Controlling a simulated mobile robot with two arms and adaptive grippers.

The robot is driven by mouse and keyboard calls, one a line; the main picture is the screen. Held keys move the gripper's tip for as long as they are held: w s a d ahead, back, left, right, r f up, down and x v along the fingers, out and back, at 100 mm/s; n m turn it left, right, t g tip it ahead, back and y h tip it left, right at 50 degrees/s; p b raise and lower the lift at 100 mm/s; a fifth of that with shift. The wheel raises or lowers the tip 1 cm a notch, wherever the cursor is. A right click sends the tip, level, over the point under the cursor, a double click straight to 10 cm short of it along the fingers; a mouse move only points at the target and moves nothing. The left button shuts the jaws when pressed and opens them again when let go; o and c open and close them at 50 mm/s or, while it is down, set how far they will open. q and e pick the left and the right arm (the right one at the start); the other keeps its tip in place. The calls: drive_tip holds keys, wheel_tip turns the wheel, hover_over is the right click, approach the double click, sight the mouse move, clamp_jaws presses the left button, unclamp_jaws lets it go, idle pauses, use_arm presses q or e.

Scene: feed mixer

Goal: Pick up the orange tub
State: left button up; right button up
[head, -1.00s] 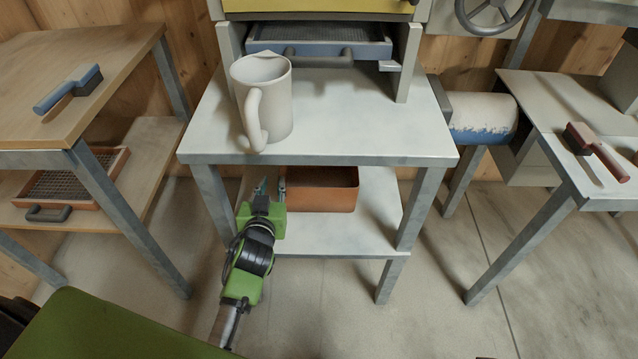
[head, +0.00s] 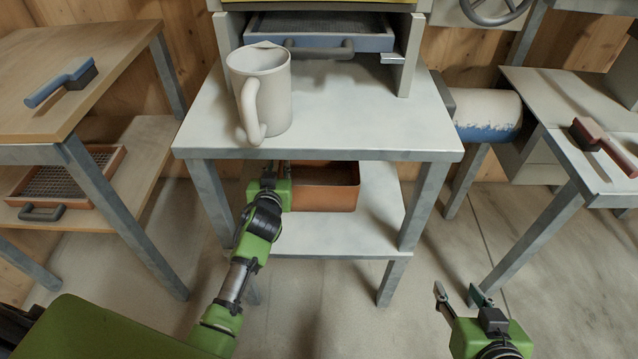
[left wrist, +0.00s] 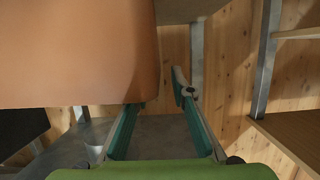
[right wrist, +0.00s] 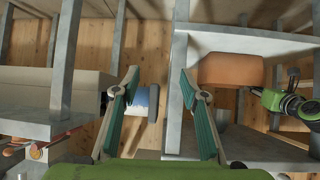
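The orange tub (head: 326,189) stands on the lower shelf of the middle table, its top partly hidden by the tabletop. It also shows at the upper left of the left wrist view (left wrist: 75,55) and in the right wrist view (right wrist: 230,69). My left gripper (head: 268,170) is at the tub's left end, under the tabletop. In the left wrist view its fingers (left wrist: 158,90) are apart, with the tub's wall near one finger; I cannot tell whether they touch. My right gripper (head: 460,292) is open and empty in front of the table, to the right.
A white jug (head: 270,95) stands on the middle tabletop (head: 360,125). Table legs (head: 425,205) flank the lower shelf (head: 375,225). A blue brush (head: 62,82) lies on the left table, a red brush (head: 603,146) on the right one. The floor in front is clear.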

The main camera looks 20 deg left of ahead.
use_arm(q)
drive_tip(key=x, duration=0.3)
drive_tip(key=shift+d+b, duration=0.1)
drive_tip(key=shift+b, duration=0.3)
clamp_jaws()
use_arm(e)
drive_tip(key=w+a+r+t+y, duration=0.1)
drive_tip(key=w+r+t, duration=0.2)
drive_tip(key=r, duration=0.2)
drive_tip(key=shift+w+a, duration=0.2)
drive_tip(key=shift+a, duration=0.1)
use_arm(q)
drive_tip(key=shift+s, duration=0.1)
